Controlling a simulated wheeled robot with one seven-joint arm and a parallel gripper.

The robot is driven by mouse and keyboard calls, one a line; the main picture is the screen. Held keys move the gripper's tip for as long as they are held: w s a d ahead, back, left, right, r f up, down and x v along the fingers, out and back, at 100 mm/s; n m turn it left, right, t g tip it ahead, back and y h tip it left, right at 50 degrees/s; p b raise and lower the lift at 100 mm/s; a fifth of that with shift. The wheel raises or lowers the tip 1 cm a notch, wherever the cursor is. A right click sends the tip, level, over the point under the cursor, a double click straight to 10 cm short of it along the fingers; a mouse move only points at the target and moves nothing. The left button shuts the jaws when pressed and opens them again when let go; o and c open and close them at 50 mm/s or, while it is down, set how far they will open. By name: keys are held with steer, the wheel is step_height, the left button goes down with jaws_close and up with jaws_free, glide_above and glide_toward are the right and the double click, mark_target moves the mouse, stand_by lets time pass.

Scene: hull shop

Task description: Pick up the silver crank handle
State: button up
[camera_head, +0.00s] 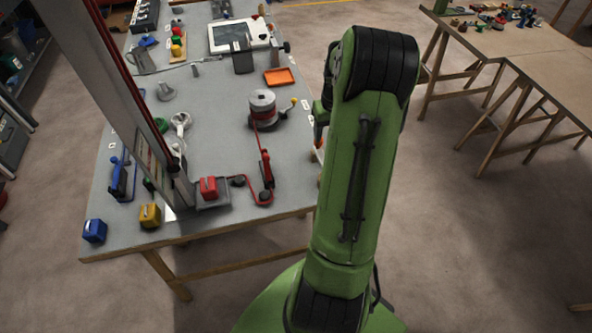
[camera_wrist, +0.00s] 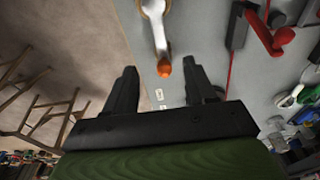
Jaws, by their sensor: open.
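A silver crank-like handle (camera_wrist: 154,18) with an orange knob (camera_wrist: 164,67) shows at the top middle of the wrist view, lying over the grey bench top. Its upper end is cut off by the frame. In the head view only a small pale and orange bit (camera_head: 319,150) shows beside my arm, at the bench's right edge. My gripper (camera_wrist: 159,72) is open and empty. The orange knob appears between its two dark fingertips in the wrist view. I cannot tell the height between them. My arm hides most of the gripper in the head view.
The grey bench (camera_head: 225,120) carries a spool winch (camera_head: 263,108), a red-handled tool (camera_head: 266,170), an orange tray (camera_head: 279,77) and a red block (camera_head: 208,188). A tall post (camera_head: 115,80) rises at left. A wooden table (camera_head: 500,60) stands at the back right; floor between is clear.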

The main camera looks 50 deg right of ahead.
steer(key=f, duration=0.5)
steer(key=w+f+b, duration=0.1)
steer(key=f, duration=0.4)
steer(key=d+f, duration=0.1)
steer(key=f, duration=0.5)
steer(key=shift+w+f, duration=0.1)
steer(key=shift+w, duration=0.1)
jaws_close()
